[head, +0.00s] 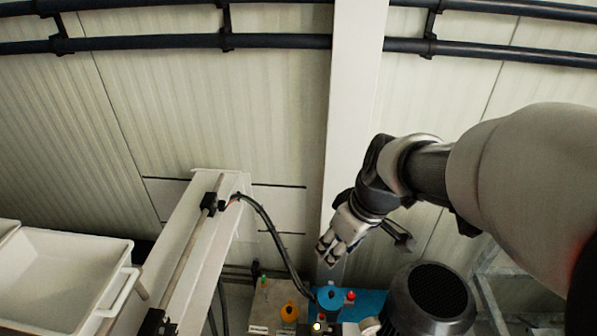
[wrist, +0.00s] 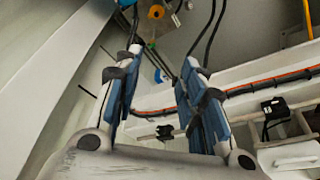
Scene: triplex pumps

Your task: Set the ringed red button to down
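A small red knob-like part (head: 351,296) shows at the bottom of the head view, beside a blue cap (head: 329,294). It may be the red button, but it is too small to tell whether it has a ring or is up or down. My gripper (head: 328,254) hangs above and a little left of it in the picture, apart from it. In the wrist view my gripper (wrist: 163,58) has its two fingers spread with nothing between them. I cannot make out a red button in the wrist view.
An orange part (head: 289,312) stands left of the blue cap and shows in the wrist view (wrist: 156,12). A dark ribbed motor (head: 430,297) is close on the right. A pale beam (head: 200,235) with a black cable (head: 272,230) and a white bin (head: 65,275) are left.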

